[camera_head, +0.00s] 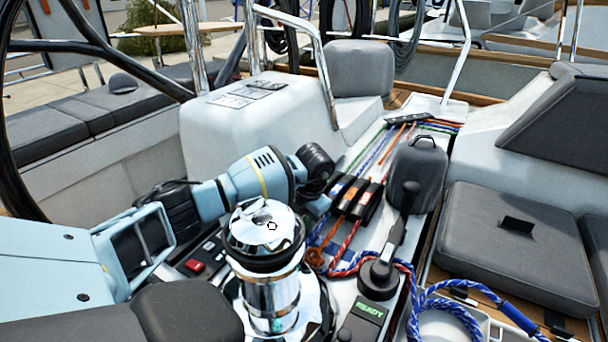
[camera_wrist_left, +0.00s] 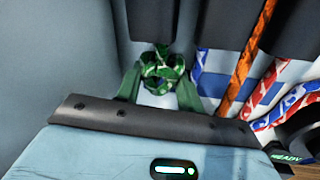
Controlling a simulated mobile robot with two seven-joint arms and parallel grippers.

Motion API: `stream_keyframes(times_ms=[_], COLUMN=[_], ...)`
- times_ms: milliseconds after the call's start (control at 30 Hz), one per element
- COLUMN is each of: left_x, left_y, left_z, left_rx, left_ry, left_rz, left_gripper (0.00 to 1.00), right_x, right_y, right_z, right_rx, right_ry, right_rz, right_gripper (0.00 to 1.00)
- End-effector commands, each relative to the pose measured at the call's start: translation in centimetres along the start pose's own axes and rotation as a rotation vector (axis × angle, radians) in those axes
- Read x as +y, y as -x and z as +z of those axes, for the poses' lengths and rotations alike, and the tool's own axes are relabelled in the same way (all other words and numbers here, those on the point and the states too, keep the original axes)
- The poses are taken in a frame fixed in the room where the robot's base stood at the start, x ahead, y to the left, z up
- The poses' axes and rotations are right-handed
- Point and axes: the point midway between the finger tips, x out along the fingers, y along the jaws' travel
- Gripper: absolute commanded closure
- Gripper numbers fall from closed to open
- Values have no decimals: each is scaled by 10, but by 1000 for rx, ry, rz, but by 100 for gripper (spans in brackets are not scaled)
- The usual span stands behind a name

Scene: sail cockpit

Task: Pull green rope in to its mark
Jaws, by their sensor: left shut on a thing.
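The green rope shows in the left wrist view as a knotted green loop (camera_wrist_left: 163,70) below a dark clutch body (camera_wrist_left: 150,20). My left gripper (camera_wrist_left: 160,88) is shut on this green rope, with one finger on each side of the knot. In the head view my left arm reaches behind the chrome winch (camera_head: 268,255) to the near side of the rope clutches (camera_head: 357,196). The fingertips and the held rope are hidden there. A thin green line runs away behind the clutches. I cannot make out a mark on the rope. My right gripper is not in view.
Blue and orange ropes (camera_head: 345,240) leave the neighbouring clutches, right of my gripper. A small display (camera_head: 368,308) reads READY. A blue-white rope (camera_head: 450,305) lies coiled at lower right, beside a grey cushion (camera_head: 515,245).

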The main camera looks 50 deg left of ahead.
Motion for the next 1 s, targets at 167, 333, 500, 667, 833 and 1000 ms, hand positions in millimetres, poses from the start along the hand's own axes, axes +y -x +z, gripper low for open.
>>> stream_keyframes(times_ms=[167, 333, 500, 667, 833, 1000], left_x=[-5, -10, -13, -14, -14, -13], left_y=[6, 5, 3, 1, 1, 1], left_z=[-30, -54, -64, -65, -65, -64], left_rx=[8, 10, 12, 14, 13, 10], left_ry=[-3, -2, -1, -1, -1, -1], left_rz=[1, 0, -2, -3, -3, -2], left_gripper=[100, 100, 100, 100, 60, 54], right_x=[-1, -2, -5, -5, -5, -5], right_y=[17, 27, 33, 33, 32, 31], right_z=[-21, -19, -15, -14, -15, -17], right_rx=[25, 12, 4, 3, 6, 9], right_ry=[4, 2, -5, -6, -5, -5], right_rz=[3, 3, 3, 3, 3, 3], right_gripper=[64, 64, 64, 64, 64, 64])
